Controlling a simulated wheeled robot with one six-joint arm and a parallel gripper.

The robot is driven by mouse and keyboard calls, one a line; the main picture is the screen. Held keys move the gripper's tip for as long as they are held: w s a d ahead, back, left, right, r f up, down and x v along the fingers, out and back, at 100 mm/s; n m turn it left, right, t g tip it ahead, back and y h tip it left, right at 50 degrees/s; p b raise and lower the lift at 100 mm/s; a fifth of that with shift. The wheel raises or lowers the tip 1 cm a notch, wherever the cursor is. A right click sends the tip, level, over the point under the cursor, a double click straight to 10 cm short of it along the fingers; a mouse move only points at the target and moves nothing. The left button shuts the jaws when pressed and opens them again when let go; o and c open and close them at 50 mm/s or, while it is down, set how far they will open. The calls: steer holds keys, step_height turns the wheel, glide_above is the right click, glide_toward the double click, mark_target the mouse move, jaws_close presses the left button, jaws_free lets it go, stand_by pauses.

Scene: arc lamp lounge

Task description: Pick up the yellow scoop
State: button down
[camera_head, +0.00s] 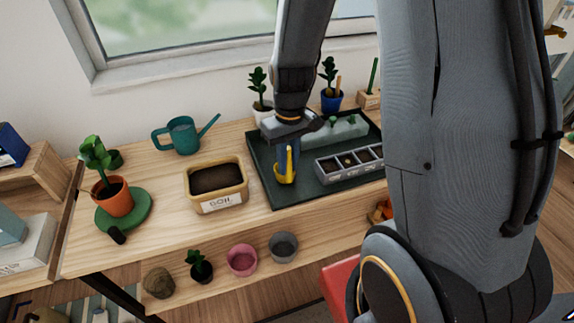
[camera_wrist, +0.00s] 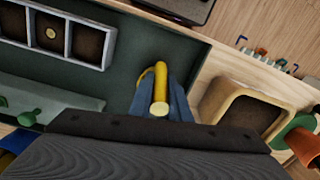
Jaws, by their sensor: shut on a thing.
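The yellow scoop (camera_head: 285,168) is at the left part of the dark green tray (camera_head: 267,191) on the wooden bench. My gripper (camera_head: 287,158) points down over the tray and is shut on the scoop. In the wrist view the scoop (camera_wrist: 160,92) stands upright between the blue fingers of my gripper (camera_wrist: 160,98), its round handle end facing the camera. The scoop's lower end is close to the tray; I cannot tell whether it touches.
The soil box (camera_head: 216,186) stands just left of the tray. A grey seedling planter (camera_head: 348,166) lies on the tray to the right. A teal watering can (camera_head: 184,136) and a potted plant (camera_head: 115,199) stand further left. Small pots (camera_head: 242,261) sit on the lower front shelf.

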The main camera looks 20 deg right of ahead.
step_height(320, 180, up, 10)
steer(key=shift+b, duration=0.75)
stand_by(1.1)
